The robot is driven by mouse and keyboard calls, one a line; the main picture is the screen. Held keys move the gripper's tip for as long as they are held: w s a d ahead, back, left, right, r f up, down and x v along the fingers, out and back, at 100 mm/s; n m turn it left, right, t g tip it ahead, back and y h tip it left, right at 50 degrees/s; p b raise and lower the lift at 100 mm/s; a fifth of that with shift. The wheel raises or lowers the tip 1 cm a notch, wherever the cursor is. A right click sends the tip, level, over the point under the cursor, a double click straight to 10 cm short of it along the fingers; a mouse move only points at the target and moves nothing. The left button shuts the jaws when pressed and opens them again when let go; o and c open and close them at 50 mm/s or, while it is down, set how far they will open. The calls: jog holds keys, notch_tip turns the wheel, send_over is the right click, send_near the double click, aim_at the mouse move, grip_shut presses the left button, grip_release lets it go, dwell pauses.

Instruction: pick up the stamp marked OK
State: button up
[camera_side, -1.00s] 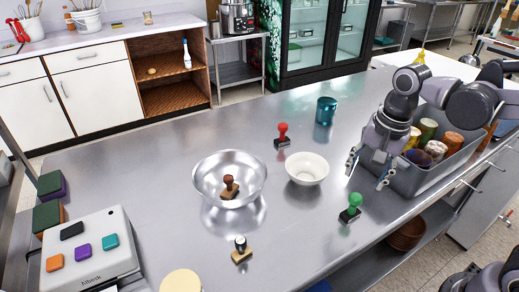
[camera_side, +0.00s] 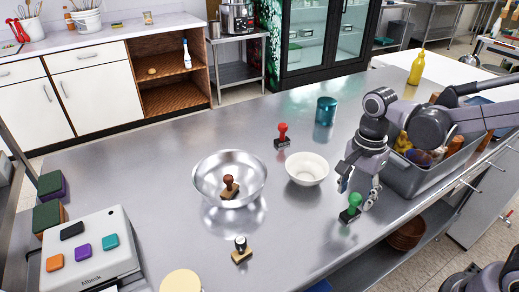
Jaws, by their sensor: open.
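Several stamps stand on the steel counter (camera_side: 130,180); I cannot read a mark on any of them. A brown stamp (camera_side: 229,187) appears to sit inside the steel bowl (camera_side: 205,170). My gripper (camera_side: 357,191) is open and empty, pointing down. In the picture its fingertips are close above and behind the green stamp; I cannot tell the exact gap.
A cream bowl (camera_side: 307,169) stands left of my gripper. A teal cup (camera_side: 326,110) is farther back. A grey bin (camera_side: 412,183) with several cups is at right, partly behind my arm. A white box with coloured pads (camera_side: 92,255) is at front left. The counter's left middle is clear.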

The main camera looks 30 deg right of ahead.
aim_at(353, 207)
jog(key=shift+s+f, duration=0.2)
jog(key=shift+f, duration=2.35)
grip_shut()
